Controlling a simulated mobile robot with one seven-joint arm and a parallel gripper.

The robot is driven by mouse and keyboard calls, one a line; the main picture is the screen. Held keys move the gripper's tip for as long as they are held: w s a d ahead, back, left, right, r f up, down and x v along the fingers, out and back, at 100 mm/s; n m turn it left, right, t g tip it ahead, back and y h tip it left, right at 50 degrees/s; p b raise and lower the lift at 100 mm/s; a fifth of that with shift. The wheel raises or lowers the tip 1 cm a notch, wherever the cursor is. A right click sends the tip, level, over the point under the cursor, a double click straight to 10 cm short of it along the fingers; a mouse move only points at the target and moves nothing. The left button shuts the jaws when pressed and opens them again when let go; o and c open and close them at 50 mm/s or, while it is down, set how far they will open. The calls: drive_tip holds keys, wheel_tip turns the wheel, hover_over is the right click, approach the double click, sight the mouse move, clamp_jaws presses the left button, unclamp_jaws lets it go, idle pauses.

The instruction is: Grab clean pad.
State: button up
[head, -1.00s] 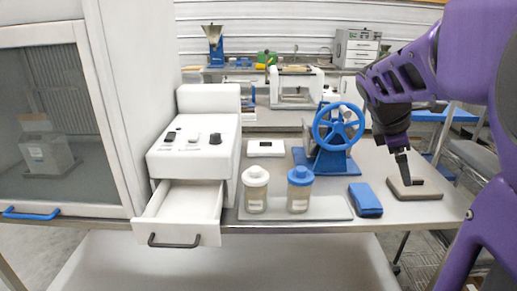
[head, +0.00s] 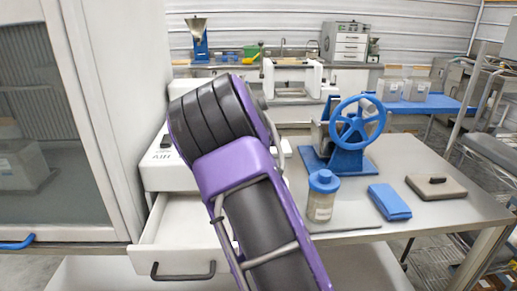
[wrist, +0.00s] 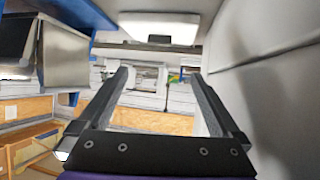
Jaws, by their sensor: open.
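Two pad-like things lie on the metal table in the head view; I cannot tell which is the clean pad. One is a plain blue folded pad (head: 389,201) near the front edge. The other is a flat grey-brown pad (head: 436,188) with a dark handle on top, to its right. My gripper (wrist: 159,75) shows in the wrist view with its two fingers apart and nothing between them. In the head view my purple arm crosses the middle and its gripper end is hidden, well left of both pads.
A jar with a blue lid (head: 322,195) stands left of the blue pad. A blue hand-wheel machine (head: 350,135) stands behind. An open white drawer (head: 183,235) juts out at the left, beside a glazed cabinet (head: 70,120). My arm covers the table's left part.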

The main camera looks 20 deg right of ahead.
drive_tip(key=x, duration=1.2)
drive_tip(key=shift+w+f+p, duration=0.25)
drive_tip(key=shift+p, duration=0.1)
drive_tip(key=shift+x, duration=2.55)
drive_tip(key=shift+s+d, duration=0.1)
drive_tip(key=shift+d, duration=0.05)
drive_tip(key=c, duration=1.3)
